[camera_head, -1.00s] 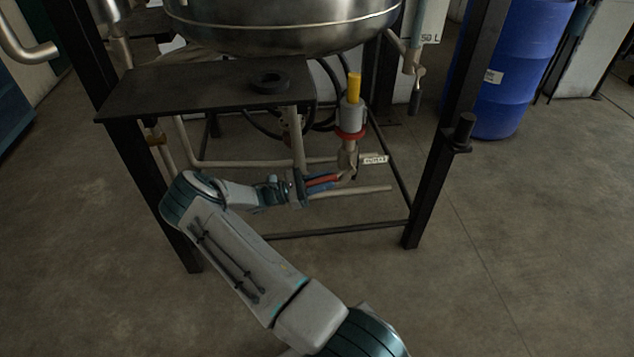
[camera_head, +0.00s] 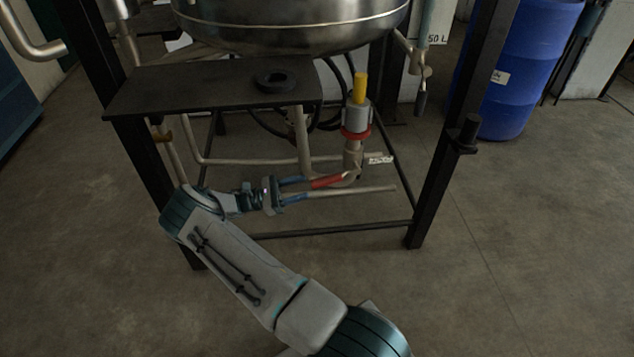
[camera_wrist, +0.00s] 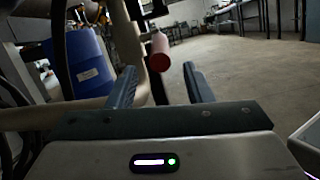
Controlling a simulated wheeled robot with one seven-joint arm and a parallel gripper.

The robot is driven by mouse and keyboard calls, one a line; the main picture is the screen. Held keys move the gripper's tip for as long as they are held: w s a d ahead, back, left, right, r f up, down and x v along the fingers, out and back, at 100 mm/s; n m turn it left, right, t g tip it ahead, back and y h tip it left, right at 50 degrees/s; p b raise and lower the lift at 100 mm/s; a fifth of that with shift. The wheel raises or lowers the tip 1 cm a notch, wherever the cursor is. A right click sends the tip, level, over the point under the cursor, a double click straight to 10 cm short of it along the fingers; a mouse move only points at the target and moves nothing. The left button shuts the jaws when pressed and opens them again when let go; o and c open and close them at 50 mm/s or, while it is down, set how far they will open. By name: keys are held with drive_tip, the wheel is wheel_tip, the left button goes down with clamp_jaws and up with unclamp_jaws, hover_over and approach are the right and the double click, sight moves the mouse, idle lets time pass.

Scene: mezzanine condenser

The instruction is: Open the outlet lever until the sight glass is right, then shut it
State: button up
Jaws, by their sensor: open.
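The red-gripped lever (camera_head: 328,181) sticks out leftward, nearly level, from the pipe fitting under the vessel. Its round red end also shows in the wrist view (camera_wrist: 159,52), facing me between and beyond my fingers. My gripper (camera_head: 305,190) is open and empty, just left of the lever's end, and appears clear of it. In the wrist view both fingers (camera_wrist: 160,78) stand wide apart. Above the lever is an upright grey fitting (camera_head: 357,115) with a yellow column (camera_head: 360,87) on top and a red ring at its base. I cannot tell whether this is the sight glass.
A steel vessel (camera_head: 290,25) hangs above in a dark frame. A dark shelf (camera_head: 190,90) carrying a black ring (camera_head: 273,79) lies above my wrist. A beige pipe (camera_head: 360,191) runs close below the lever. A blue drum (camera_head: 520,70) stands right. Floor is clear in front.

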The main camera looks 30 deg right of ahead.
drive_tip(key=shift+v, duration=2.4)
